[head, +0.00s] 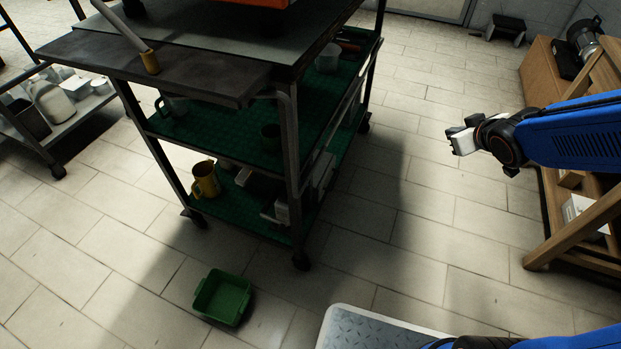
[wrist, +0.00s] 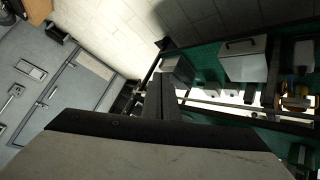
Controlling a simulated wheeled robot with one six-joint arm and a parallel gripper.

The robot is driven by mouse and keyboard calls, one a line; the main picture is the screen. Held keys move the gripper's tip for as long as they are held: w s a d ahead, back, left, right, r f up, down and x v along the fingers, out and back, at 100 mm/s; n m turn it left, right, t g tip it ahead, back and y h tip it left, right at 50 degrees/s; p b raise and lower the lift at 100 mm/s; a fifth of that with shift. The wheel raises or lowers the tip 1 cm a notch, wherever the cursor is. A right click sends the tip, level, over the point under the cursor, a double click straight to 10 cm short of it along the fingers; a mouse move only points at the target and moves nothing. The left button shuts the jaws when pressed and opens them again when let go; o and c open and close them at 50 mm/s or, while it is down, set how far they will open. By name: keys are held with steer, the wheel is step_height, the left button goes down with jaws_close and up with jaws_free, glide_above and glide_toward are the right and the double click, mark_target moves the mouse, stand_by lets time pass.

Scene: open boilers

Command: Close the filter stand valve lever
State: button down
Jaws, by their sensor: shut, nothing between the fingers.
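I cannot make out the filter stand or its valve lever for certain in either view. My gripper (head: 458,140) is at the right of the head view, shut and empty, in the open air over the tiled floor. It is well to the right of the dark cart and touches nothing there. In the wrist view its dark fingers (wrist: 162,98) are together at the middle. A brass-coloured fitting (wrist: 298,98) shows at the right edge of the wrist view, partly cut off; I cannot tell what it is.
A dark cart (head: 165,75) with green shelves (head: 220,130) stands at left centre, holding a yellow mug (head: 206,180). A pale handle with a brass end (head: 150,62) lies across its top. A green bin (head: 222,297) is on the floor. A wooden stand (head: 570,235) is at right.

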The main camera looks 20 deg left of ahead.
steer(key=w+a+f+n+g+y, duration=0.1)
steer(key=a+f+n+y, duration=0.15)
steer(key=a, duration=0.25)
steer(key=w+a+f+n+y, duration=0.1)
steer(key=a+f, duration=0.2)
steer(key=a, duration=0.2)
steer(key=s+a+f+n+g+y, duration=0.1)
steer(key=s+a+f+g+y, duration=0.1)
steer(key=a, duration=0.7)
steer(key=s+a+f+n+g+y, duration=0.2)
steer(key=s+a+f+g+y, duration=0.1)
steer(key=s+a+f, duration=0.2)
steer(key=s+a+f+n+g+y, duration=0.2)
steer(key=a+f, duration=0.4)
steer(key=a, duration=0.7)
steer(key=shift+s+a+f+g+y, duration=0.15)
steer(key=shift+s, duration=0.3)
steer(key=shift+s+a+f+g+y, duration=0.1)
steer(key=shift+s+f+g, duration=0.05)
steer(key=shift+s, duration=0.25)
steer(key=shift+d+f, duration=0.2)
steer(key=shift+f, duration=1.75)
steer(key=shift+f, duration=0.1)
